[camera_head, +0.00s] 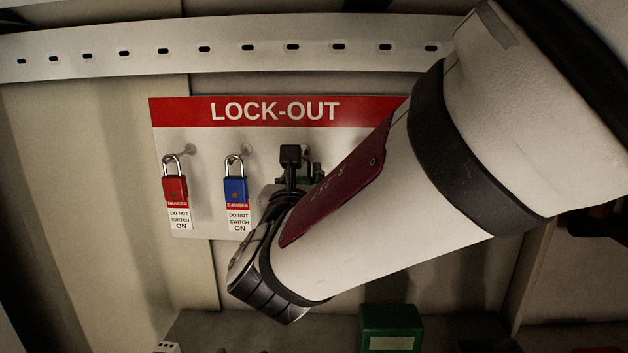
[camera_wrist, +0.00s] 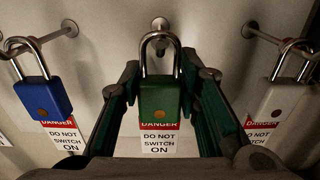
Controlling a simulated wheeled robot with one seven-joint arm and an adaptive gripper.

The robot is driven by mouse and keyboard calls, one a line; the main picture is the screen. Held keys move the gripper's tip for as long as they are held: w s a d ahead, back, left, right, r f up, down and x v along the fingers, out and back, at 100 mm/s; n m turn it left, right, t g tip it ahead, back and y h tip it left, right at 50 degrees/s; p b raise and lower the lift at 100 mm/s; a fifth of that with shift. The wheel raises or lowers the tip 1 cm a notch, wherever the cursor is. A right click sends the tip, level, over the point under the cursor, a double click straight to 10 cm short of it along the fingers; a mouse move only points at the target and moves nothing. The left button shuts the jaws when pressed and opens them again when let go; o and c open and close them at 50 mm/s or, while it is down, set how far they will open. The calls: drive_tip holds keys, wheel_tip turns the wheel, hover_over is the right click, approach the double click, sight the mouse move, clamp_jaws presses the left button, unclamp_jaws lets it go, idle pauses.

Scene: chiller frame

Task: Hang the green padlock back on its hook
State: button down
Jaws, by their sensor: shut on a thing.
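The green padlock (camera_wrist: 160,97) is upright in the middle of the wrist view, between the two fingers of my gripper (camera_wrist: 160,88), which is shut on it. Its silver shackle points up. A hook (camera_wrist: 160,23) on the board is right at the shackle's top; I cannot tell whether its peg passes through the loop. A danger tag (camera_wrist: 158,140) shows below the padlock body. In the head view my arm hides most of the gripper and padlock, in front of the LOCK-OUT board (camera_head: 200,145).
A blue padlock (camera_wrist: 43,97) hangs close on the left and a grey-white padlock (camera_wrist: 275,103) close on the right. A red padlock (camera_head: 175,188) hangs at the board's far left. A slotted rail (camera_head: 225,37) runs above. A green box (camera_head: 390,325) stands below.

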drive_tip(key=c, duration=1.1)
unclamp_jaws()
drive_tip(key=shift+s, duration=0.15)
